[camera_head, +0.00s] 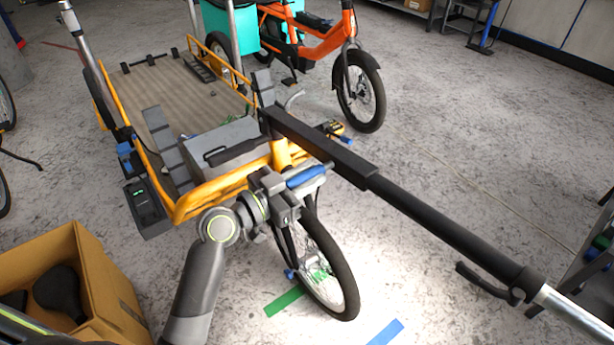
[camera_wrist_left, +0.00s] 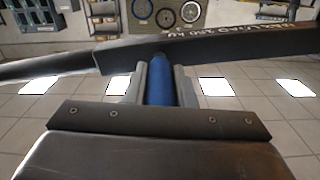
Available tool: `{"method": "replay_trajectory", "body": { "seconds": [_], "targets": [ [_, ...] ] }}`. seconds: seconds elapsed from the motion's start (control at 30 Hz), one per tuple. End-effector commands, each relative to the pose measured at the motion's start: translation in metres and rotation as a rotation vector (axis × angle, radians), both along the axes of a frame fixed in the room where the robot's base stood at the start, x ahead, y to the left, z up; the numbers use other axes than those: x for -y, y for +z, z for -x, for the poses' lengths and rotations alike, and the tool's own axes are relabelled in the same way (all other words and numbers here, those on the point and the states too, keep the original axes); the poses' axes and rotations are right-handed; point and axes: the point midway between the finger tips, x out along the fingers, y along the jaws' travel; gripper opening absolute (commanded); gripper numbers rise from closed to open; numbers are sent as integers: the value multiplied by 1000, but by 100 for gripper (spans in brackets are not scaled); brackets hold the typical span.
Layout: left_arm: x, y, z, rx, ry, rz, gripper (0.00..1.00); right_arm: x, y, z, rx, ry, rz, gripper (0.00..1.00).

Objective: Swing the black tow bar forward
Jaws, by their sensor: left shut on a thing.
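The black tow bar (camera_head: 430,217) runs from the front of the yellow cargo bike (camera_head: 200,196) down to the lower right, raised above the floor. It continues into a silver tube (camera_head: 570,310) at the picture's edge. In the left wrist view the bar (camera_wrist_left: 215,45) crosses the upper part, with pale lettering. My left gripper (camera_head: 296,187) is shut on a blue grip (camera_head: 307,176), just below and left of the bar. In the left wrist view the blue grip (camera_wrist_left: 160,86) stands between the two fingers, its far end close to the bar. My right gripper is not in view.
The front wheel (camera_head: 340,270) stands below the gripper. A grey box (camera_head: 225,140) lies on the cargo deck. An orange bike (camera_head: 325,40) stands behind. A cardboard box (camera_head: 95,280) is at lower left, a shelf (camera_head: 597,262) at right.

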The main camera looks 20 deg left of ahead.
Motion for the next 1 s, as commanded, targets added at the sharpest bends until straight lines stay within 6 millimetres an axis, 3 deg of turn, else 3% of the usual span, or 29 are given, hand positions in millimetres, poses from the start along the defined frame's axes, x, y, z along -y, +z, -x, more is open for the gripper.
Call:
{"method": "replay_trajectory", "body": {
  "seconds": [0.03,0.13,0.17,0.3,0.77,1.0],
  "targets": [
    [-1,-10,1,-21,-1,-7,0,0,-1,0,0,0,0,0],
    [-1,-10,1,-22,-1,-8,0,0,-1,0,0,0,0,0],
    [-1,-10,1,-23,-1,-8,26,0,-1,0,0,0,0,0],
    [-1,-8,1,-18,-1,-6,44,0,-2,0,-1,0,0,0],
    [-1,-5,2,-10,0,-4,45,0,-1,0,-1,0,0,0],
    [-20,-6,26,-12,0,-9,45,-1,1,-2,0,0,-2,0]
  ]
}}
